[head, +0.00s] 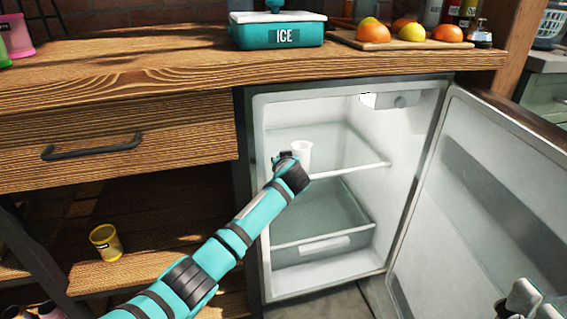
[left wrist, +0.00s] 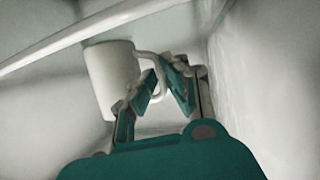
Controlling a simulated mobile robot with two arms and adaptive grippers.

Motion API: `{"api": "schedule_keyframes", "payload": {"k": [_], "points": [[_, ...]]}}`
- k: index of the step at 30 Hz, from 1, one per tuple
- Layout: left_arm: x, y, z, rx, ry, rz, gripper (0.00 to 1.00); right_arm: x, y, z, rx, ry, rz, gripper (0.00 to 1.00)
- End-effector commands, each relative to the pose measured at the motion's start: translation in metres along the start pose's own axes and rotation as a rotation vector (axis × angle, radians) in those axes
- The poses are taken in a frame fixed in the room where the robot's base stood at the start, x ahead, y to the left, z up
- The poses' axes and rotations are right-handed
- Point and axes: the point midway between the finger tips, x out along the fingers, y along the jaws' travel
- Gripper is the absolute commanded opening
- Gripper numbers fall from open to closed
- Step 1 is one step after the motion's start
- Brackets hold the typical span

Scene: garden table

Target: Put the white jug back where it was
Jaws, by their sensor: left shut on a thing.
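The white jug (head: 303,152) is inside the open fridge, at the level of the upper shelf (head: 345,173). I cannot tell whether it rests on the shelf or hangs just above it. It looks upright in the head view. My left gripper (head: 288,158) reaches in from the left and partly hides the jug. In the left wrist view, the fingers of this gripper (left wrist: 163,90) are shut on the handle of the jug (left wrist: 112,78).
The fridge door (head: 480,200) stands open to the right. A clear drawer (head: 320,245) sits low in the fridge. The wooden counter (head: 150,65) overhangs it, with a teal ice box (head: 280,32) and a fruit board (head: 385,43). A yellow cup (head: 105,242) stands on the lower-left shelf.

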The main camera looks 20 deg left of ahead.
Motion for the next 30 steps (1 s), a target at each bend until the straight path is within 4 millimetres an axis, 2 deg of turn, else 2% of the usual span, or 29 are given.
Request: {"api": "schedule_keyframes", "payload": {"k": [5,6,11,22,26,30], "points": [[0.001,0.000,0.003,-0.001,0.001,0.001,0.00,-0.002,0.000,0.000,0.000,-0.001,0.001,0.40],[0.001,0.000,0.003,0.000,0.000,0.000,0.12,-0.001,0.000,0.000,0.000,-0.002,0.000,0.40],[0.001,0.000,0.003,0.000,-0.001,0.000,0.32,0.002,0.000,0.000,-0.001,0.002,-0.001,0.40],[-0.004,0.001,-0.001,0.000,-0.002,0.001,0.32,0.006,0.000,-0.003,-0.001,0.014,-0.001,0.40],[-0.021,0.001,-0.002,0.001,-0.002,0.002,0.32,0.011,0.000,-0.004,0.000,0.003,0.005,0.40],[-0.052,0.002,-0.003,0.000,-0.002,0.003,0.32,0.017,0.001,-0.004,0.001,-0.022,0.013,0.40]]}}
